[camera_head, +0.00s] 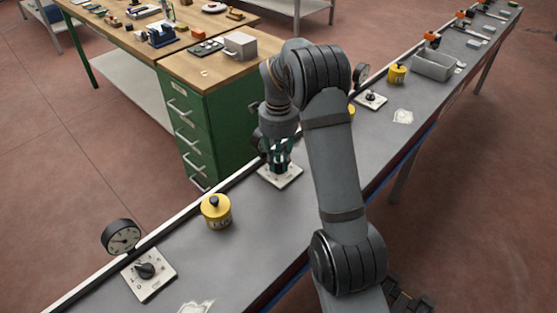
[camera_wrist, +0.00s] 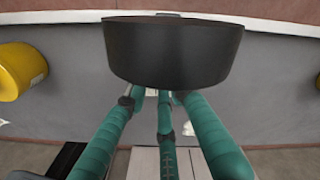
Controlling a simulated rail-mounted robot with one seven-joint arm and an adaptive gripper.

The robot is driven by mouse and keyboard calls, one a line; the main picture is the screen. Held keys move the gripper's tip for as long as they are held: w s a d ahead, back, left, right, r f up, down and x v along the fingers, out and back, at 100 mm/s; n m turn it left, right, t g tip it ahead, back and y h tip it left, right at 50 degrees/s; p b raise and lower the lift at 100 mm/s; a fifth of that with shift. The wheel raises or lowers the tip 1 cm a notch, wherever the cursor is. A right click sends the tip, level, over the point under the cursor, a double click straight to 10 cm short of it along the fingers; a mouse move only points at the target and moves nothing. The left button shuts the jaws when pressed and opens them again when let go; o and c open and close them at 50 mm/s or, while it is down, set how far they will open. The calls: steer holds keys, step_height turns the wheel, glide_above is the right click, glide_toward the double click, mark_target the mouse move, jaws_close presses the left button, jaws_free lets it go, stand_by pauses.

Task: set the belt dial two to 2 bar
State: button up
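My gripper (camera_head: 280,168) points down over the middle dial plate (camera_head: 291,181) on the grey bench. Its teal fingers (camera_wrist: 165,135) reach down around where the knob sits, and they hide it. I cannot tell whether they touch or grip the knob. A pale plate (camera_wrist: 145,165) shows below the fingers in the wrist view. A large dark round body (camera_wrist: 174,52), probably the back of this dial's gauge, fills the upper middle there. Its face and reading are hidden. The plate's markings are too small to read.
A front dial plate (camera_head: 150,285) has a black knob and a gauge (camera_head: 122,237). A far dial plate (camera_head: 370,100) has its own gauge (camera_head: 361,74). A yellow labelled can (camera_head: 216,212) stands between the front and middle plates. A green drawer cabinet (camera_head: 215,125) stands behind the bench.

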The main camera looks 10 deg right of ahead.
mark_target(278, 164)
jaws_close()
steer(key=shift+f+m+b, duration=0.15)
steer(key=shift+m+b, duration=0.25)
steer(key=shift+b, duration=0.25)
steer(key=shift+r, duration=0.2)
steer(key=shift+o, duration=1.9)
jaws_free()
step_height(278, 164, up, 12)
